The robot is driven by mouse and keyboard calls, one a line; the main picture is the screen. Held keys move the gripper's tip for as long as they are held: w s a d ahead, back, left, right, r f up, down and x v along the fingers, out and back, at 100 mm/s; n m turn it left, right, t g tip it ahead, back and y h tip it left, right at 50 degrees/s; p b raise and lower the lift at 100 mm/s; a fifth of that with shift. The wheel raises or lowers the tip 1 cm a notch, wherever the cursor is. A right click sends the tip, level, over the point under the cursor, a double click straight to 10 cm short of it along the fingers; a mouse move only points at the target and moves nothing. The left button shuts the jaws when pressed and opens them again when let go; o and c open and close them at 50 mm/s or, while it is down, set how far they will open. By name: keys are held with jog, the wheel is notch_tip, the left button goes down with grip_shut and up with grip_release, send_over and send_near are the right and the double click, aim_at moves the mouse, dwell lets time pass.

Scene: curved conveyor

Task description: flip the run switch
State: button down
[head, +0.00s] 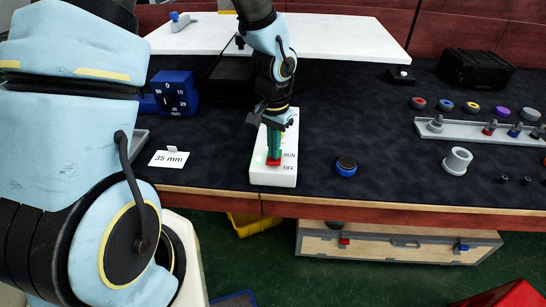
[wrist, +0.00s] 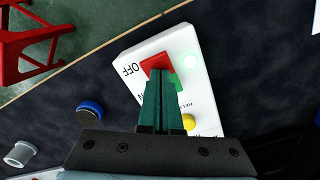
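The white switch box (head: 284,178) stands at the table's front edge, marked RUN and OFF in the head view. It also shows in the wrist view (wrist: 208,84), with OFF readable. Its switch has a red part (wrist: 156,62) on the OFF side and a green part (wrist: 178,80) beside it. A small lamp (wrist: 190,61) on the box glows pale green. A yellow button (wrist: 188,122) sits further along. My gripper (wrist: 160,76) points down over the switch, its dark green fingers together and empty. The tips are at the red part; I cannot tell if they press it.
A blue-rimmed black knob (head: 346,166) and a grey-white ring (head: 457,161) stand to the right. A "35 mm" card (head: 169,158) and a blue gauge block (head: 175,93) are to the left. A grey rack (head: 470,131) holds several pegs. A white board (head: 340,38) lies behind.

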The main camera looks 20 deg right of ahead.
jog(key=shift+f, duration=0.25)
jog(key=shift+r, duration=0.2)
notch_tip(320, 180, up, 7)
jog(key=p, duration=0.6)
jog(key=shift+f, duration=0.1)
dwell(0.4)
jog(key=a+r+n, duration=0.5)
jog(key=a, duration=0.7)
jog(key=w+a+r+n+t, duration=0.1)
jog(key=a+r+n, duration=0.3)
jog(key=a, duration=0.9)
notch_tip(320, 180, up, 2)
jog(key=shift+w+a+r+n+t, duration=0.2)
jog(key=shift+n+t, duration=0.1)
jog(key=shift+n, duration=0.1)
